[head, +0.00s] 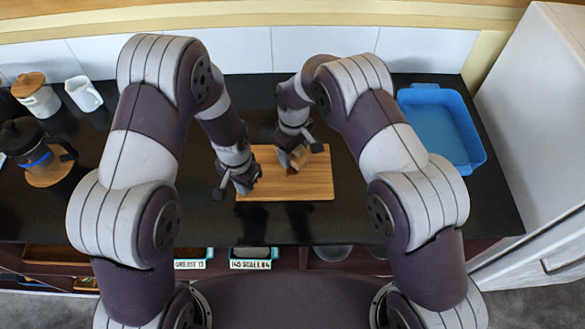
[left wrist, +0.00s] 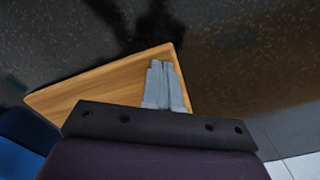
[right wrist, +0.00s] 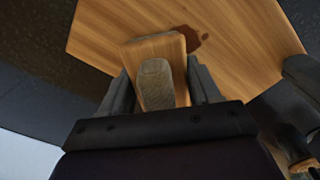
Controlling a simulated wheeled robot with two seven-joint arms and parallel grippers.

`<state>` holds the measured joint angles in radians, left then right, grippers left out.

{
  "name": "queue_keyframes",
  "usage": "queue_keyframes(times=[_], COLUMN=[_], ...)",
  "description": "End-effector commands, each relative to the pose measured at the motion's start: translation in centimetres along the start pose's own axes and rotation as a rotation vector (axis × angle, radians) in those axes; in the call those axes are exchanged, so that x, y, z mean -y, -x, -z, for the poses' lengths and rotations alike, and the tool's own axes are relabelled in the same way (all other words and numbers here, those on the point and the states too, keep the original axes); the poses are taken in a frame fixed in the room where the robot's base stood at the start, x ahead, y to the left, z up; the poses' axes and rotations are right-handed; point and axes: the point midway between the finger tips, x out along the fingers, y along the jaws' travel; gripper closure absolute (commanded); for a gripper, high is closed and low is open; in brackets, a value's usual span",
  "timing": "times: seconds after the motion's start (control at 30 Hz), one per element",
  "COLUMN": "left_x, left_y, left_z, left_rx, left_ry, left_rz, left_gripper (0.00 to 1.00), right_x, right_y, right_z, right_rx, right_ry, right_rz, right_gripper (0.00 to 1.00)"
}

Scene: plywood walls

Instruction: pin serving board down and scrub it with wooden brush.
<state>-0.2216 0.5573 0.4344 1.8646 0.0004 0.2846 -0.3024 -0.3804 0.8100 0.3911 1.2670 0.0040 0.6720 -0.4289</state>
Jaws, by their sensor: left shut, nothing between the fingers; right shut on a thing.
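The wooden serving board (head: 310,185) lies flat on the dark counter between my arms. It also shows in the left wrist view (left wrist: 95,85) and the right wrist view (right wrist: 120,25). My left gripper (head: 243,187) is shut and empty, its fingertips (left wrist: 162,68) over the board's left end; whether they press on it I cannot tell. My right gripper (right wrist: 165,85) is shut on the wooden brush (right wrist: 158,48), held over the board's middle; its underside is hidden. In the head view the brush (head: 299,158) is small beneath the gripper. A reddish-brown stain (right wrist: 190,36) shows on the board beside the brush.
A blue tray (head: 462,150) stands on the counter at the right. At the left are a coffee press (head: 38,160), a white canister (head: 40,100) with wooden lid and a white jug (head: 84,94). The counter (head: 285,225) in front of the board is clear.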

Motion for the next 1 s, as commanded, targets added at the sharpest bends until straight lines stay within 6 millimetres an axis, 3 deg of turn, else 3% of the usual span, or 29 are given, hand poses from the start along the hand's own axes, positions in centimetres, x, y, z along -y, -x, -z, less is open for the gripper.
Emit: queue_keyframes(times=[1.0], left_x=[-0.1], left_y=[-0.4], left_z=[-0.4], left_rx=[0.012], left_ry=[0.0], left_rz=[-0.004], left_gripper=[1.0], right_x=[5.9], right_y=[-0.2], right_z=[-5.3], right_rx=[0.0], right_ry=[0.0], right_rz=[0.0], right_gripper=[0.63])
